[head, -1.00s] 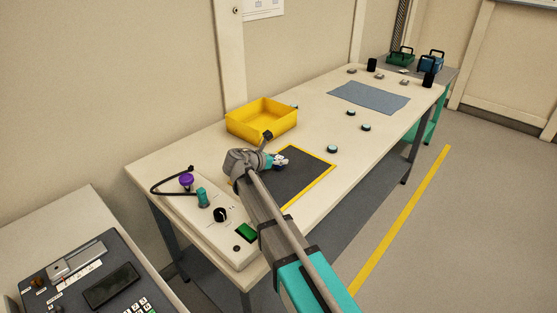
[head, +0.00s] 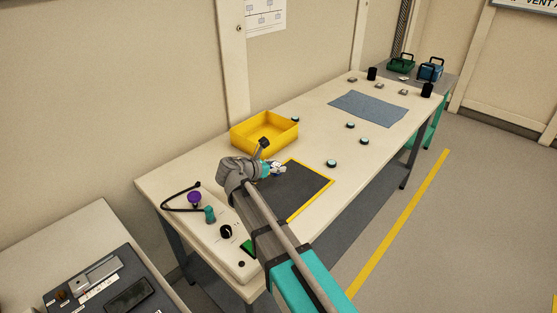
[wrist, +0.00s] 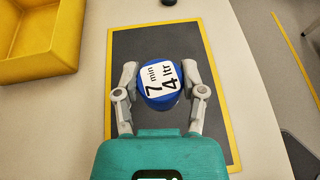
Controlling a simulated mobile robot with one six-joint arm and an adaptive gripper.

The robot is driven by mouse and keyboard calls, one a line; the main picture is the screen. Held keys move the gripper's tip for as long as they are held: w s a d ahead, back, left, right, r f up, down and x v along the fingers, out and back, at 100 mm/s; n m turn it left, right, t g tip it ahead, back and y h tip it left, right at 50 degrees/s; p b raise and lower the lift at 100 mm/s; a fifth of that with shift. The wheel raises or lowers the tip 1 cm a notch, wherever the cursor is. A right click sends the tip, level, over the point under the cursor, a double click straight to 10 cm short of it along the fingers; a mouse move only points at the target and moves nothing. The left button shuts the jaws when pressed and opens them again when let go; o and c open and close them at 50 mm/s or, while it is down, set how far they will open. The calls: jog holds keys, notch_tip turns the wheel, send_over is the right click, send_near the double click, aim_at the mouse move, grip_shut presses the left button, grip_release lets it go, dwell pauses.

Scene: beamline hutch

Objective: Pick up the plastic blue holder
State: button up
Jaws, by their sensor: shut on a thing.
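In the head view my gripper (head: 274,170) is over the left part of the mat (head: 305,190). The holder is small and mostly hidden there by the gripper, so I cannot tell its exact height above the mat.
A yellow bin (head: 262,145) stands behind the mat; its corner also shows in the wrist view (wrist: 62,65). A panel with a purple knob (head: 194,198) lies at the near left. Several small discs, a grey-blue cloth (head: 368,108) and black cylinders lie farther right.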

jog(key=s+a+r+p, duration=0.1)
jog(key=s+r+p, duration=0.1)
jog(key=s, duration=0.5)
jog(key=shift+s+r, duration=0.15)
jog(key=shift+r, duration=0.5)
